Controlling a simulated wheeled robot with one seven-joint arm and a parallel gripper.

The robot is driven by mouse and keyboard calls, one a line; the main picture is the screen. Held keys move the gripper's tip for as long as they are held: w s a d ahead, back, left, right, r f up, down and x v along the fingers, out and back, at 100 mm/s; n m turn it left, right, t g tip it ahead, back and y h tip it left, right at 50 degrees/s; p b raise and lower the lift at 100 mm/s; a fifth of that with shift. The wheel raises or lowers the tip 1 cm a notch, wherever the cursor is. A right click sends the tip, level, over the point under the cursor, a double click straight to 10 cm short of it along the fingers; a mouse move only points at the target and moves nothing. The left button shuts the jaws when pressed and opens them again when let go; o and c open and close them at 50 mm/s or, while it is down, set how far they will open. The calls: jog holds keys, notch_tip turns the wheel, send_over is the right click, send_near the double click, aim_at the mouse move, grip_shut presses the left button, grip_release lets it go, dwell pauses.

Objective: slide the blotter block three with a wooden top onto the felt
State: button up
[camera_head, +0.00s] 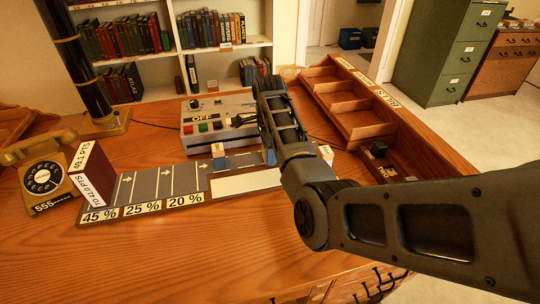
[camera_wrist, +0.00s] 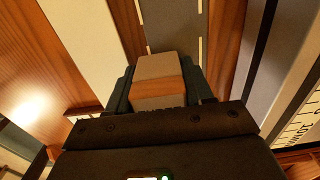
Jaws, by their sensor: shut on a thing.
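In the wrist view my gripper (camera_wrist: 157,88) is shut on a block (camera_wrist: 157,66) with a pale face and an orange wood-coloured face; no number on it can be read. The block sits between the dark fingers at the near end of a grey lane (camera_wrist: 172,22) with white edge marks. In the head view my arm hides most of the gripper and the held block. The grey felt strip (camera_head: 238,162) shows left of the arm. Grey lanes with arrows (camera_head: 150,184) lie further left, above labels for 45, 25 and 20 percent.
A small wood-topped block (camera_head: 218,152) stands at the strip's left, another (camera_head: 326,154) right of the arm. A grey control box (camera_head: 203,128) lies behind. A maroon block (camera_head: 92,174) and yellow telephone (camera_head: 43,180) are left, a wooden tray (camera_head: 350,118) right. The front desk is clear.

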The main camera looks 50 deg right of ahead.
jog(key=shift+w+d+b, duration=0.55)
jog(key=shift+w+b, duration=0.15)
jog(key=shift+w, duration=0.15)
jog(key=shift+f, duration=0.2)
dwell(0.4)
jog(key=o, duration=1.2)
jog(key=shift+c, duration=0.2)
notch_tip(320, 180, up, 7)
jog(key=shift+r, duration=0.4)
